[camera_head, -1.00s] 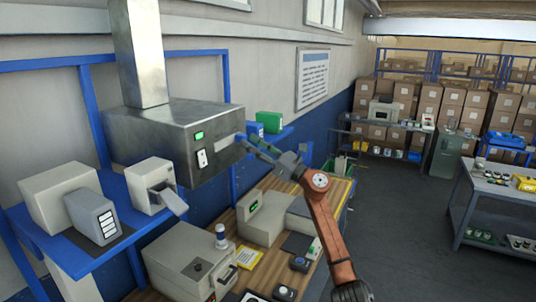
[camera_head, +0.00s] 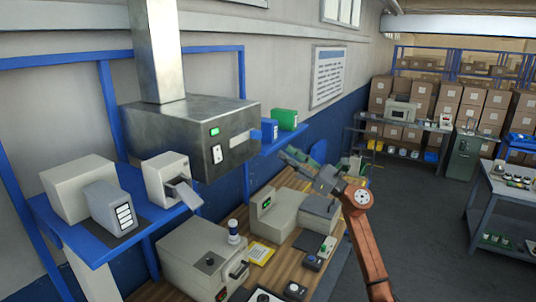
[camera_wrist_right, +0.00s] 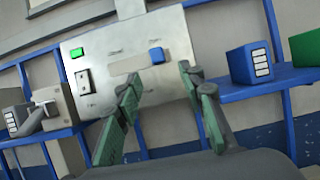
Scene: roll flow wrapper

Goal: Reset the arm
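My right gripper (camera_head: 286,152) is to the right of the metal machine box (camera_head: 190,128) and apart from it, with nothing held. In the right wrist view my right gripper (camera_wrist_right: 160,76) has its two green-padded fingers spread with an empty gap. Beyond them is the machine's front panel, with a blue knob (camera_wrist_right: 157,55) at the right end of a slot, a lit green button (camera_wrist_right: 76,53) and a switch (camera_wrist_right: 85,81). My left gripper is in neither view.
Below the right arm is a wooden bench (camera_head: 268,270) with grey devices and small items. A blue shelf (camera_head: 100,243) with grey boxes is at left. A green box (camera_head: 285,119) stands on the shelf behind the gripper. Open floor lies to the right.

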